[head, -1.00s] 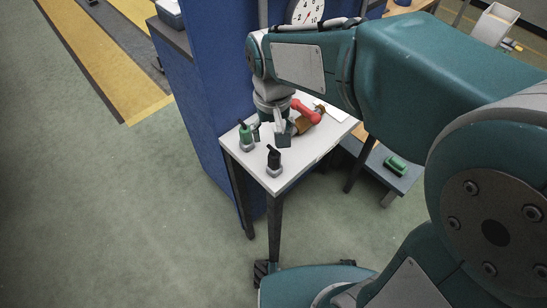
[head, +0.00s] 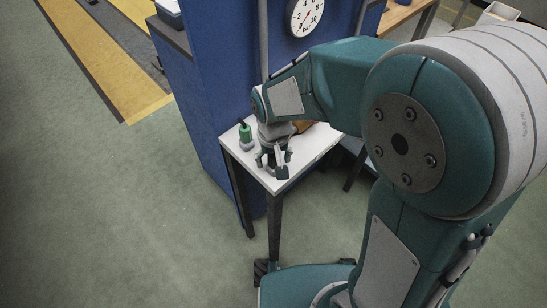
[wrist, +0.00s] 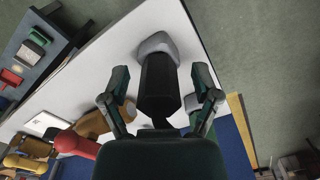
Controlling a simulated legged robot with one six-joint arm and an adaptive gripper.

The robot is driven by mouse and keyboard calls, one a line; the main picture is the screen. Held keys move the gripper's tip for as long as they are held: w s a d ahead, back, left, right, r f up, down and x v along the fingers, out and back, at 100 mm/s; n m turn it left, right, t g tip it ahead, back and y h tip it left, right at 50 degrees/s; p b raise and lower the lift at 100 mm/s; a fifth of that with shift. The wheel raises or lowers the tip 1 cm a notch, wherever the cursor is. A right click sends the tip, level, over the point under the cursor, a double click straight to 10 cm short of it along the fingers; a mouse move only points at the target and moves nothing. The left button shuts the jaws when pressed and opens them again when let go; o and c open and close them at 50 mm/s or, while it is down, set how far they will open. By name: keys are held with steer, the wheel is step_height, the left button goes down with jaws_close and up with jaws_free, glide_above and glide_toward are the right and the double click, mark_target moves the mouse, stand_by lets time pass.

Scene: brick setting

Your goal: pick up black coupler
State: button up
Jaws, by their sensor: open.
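The black coupler (wrist: 158,82), a dark cylinder with a grey hexagonal base, stands on the white table near its corner. In the wrist view it sits between my two fingers, with a visible gap on each side. My gripper (wrist: 161,84) is open around it and holds nothing. In the head view my gripper (head: 274,162) is low over the front of the table and largely hides the coupler.
A green coupler (head: 246,136) stands close by at the table's left side, next to the blue panel (head: 225,85). A red part (wrist: 75,145) and brown parts (wrist: 92,124) lie on the table (wrist: 95,75). A pressure gauge (head: 306,15) is on the panel.

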jaws_close()
steer(key=shift+r, duration=0.15)
